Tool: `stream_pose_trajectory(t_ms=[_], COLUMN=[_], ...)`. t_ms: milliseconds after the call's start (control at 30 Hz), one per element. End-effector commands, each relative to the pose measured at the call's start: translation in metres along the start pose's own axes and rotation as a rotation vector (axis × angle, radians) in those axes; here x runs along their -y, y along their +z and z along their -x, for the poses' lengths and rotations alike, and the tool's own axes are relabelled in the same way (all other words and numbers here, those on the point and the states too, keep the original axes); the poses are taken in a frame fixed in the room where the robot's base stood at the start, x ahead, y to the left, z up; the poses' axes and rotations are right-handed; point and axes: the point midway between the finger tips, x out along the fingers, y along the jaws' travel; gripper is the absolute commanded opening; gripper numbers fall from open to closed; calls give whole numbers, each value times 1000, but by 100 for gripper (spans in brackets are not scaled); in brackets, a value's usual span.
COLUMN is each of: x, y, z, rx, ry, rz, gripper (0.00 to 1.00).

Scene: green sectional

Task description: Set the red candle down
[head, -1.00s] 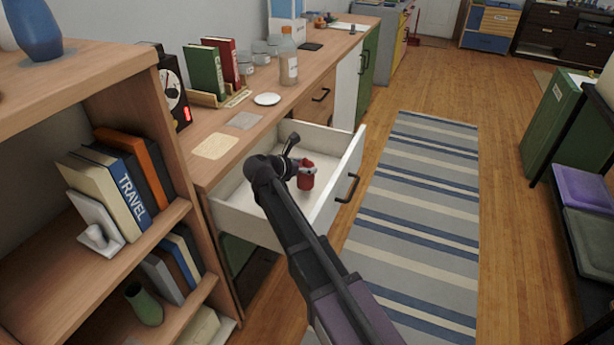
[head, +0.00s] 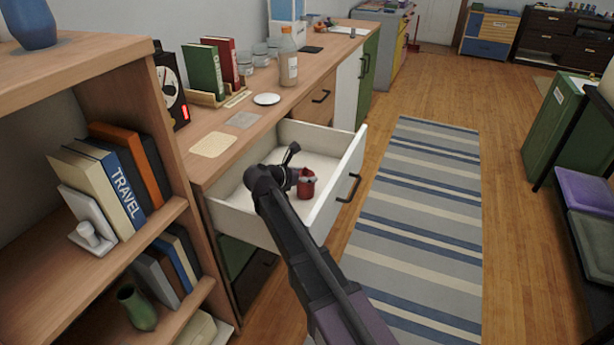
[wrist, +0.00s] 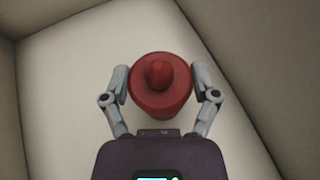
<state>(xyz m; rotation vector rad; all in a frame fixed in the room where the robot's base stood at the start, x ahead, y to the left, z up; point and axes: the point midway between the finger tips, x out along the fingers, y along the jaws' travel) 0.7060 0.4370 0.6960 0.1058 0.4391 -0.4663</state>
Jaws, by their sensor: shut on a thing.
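The red candle (head: 305,188) is inside the open white drawer (head: 230,216), near its front panel. In the wrist view the red candle (wrist: 160,88) stands upright between the two grey fingers, seen from above with a rounded top. My gripper (wrist: 160,86) is shut on it, one finger on each side. The pale drawer floor (wrist: 70,90) lies below and around the candle. I cannot tell whether the candle's base touches the floor. In the head view my arm partly hides the drawer and my gripper (head: 304,180).
The drawer walls stand around my gripper, with bare floor on the left. The wooden counter (head: 205,165) above holds a white dish (head: 267,99), a bottle (head: 288,58) and books (head: 205,72). A bookshelf (head: 150,225) stands close on the left. A striped rug (head: 420,220) lies at right.

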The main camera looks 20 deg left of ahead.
Motion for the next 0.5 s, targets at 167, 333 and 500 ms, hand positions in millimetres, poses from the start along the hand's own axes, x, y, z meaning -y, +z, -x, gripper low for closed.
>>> stream_pose_trajectory(t_ms=[167, 333, 500], x=[0, 0, 0], y=[-2, -2, -2], z=[-1, -1, -1], rx=[0, 0, 0], ry=[0, 0, 0], rz=[0, 0, 0], gripper=[92, 100, 100])
